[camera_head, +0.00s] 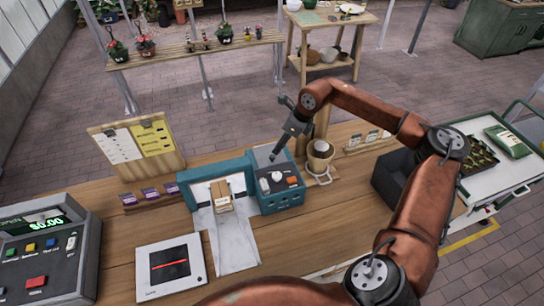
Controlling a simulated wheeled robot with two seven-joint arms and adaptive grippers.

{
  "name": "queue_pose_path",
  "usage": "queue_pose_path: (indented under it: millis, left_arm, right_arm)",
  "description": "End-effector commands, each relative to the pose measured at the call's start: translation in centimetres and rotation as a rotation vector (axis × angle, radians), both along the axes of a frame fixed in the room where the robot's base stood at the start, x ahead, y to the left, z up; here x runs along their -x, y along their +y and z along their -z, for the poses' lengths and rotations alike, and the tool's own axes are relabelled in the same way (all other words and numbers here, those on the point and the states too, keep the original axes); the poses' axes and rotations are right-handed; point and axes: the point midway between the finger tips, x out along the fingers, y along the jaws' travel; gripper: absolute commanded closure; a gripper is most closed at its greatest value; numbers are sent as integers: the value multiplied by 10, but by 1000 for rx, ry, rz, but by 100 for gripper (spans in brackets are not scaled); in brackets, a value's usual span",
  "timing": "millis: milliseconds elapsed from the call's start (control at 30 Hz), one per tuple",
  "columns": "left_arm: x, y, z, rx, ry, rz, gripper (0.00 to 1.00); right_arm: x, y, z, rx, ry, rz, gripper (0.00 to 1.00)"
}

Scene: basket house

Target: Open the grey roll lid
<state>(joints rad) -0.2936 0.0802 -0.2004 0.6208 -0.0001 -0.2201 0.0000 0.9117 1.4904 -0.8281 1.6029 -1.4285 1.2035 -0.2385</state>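A teal machine (283,197) stands on the wooden counter, with an arch on its left part over a pale chute. A small cardboard box (221,196) sits on the chute under the arch. The right part has a grey top (266,158) with a white knob, a dark knob and a red button in front. I cannot clearly make out the edges of a roll lid there. My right gripper (276,154) points down at this grey top, very close over it; contact cannot be told. Its fingers are small and seen edge-on, so their opening is unclear. My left gripper is not in view.
A cup on a stand (320,158) is close right of the machine. A scanner plate (170,267) and a cash register (45,250) stand to the left. A notice board (137,147) is behind. A dark grey bin (394,178) stands at right under my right arm.

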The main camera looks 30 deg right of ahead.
Motion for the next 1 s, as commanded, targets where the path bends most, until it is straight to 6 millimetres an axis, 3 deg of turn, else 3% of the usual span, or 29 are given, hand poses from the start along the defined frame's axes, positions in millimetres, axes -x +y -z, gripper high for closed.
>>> queue_pose_path:
  millis: [533,933,1000]
  left_arm:
    - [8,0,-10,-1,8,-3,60]
    - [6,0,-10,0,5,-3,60]
    - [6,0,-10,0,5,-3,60]
  right_arm:
    - [-19,10,64,-3,0,9,64]
    - [-23,13,72,-3,-1,5,64]
    - [-23,13,72,-3,-1,5,69]
